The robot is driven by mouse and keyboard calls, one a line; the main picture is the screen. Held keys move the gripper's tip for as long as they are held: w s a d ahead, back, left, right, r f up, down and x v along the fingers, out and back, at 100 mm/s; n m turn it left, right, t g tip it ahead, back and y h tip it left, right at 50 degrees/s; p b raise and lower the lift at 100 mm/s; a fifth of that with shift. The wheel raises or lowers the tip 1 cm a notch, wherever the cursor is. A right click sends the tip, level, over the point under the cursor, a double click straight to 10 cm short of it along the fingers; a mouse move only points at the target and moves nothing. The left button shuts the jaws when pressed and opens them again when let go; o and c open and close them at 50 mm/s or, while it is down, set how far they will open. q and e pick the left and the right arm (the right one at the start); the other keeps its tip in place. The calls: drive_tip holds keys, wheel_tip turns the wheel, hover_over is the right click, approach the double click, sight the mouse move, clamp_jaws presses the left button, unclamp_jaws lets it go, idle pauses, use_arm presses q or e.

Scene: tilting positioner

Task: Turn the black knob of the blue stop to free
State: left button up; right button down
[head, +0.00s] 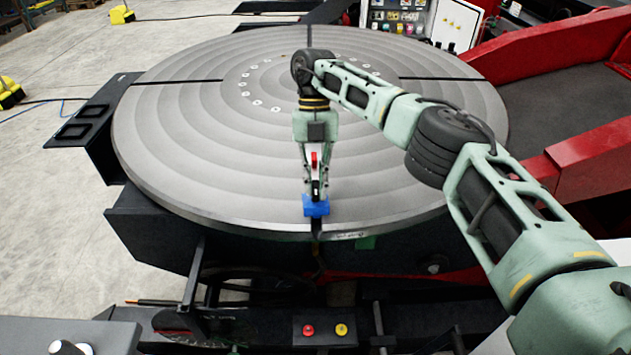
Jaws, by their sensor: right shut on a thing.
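The blue stop (316,209) sits at the near edge of the round grey table, at the end of a radial slot. My right gripper (316,190) points down right over it, with its fingertips at the top of the stop. The gripper is shut on a small dark part there, which fits the black knob. The fingers cover most of the knob, so its turn position cannot be told. My left gripper is not in view.
The large round table (190,150) fills the middle. A panel with a red button (308,330) and a yellow button (341,330) is below its near edge. A red frame (590,155) stands at the right. A control cabinet (455,25) is at the back. The left floor is mostly clear.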

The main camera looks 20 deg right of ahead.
sight(316, 186)
idle(0.7)
drive_tip(key=c, duration=1.8)
unclamp_jaws()
drive_tip(key=shift+o, duration=0.2)
wheel_tip(316, 186, up, 10)
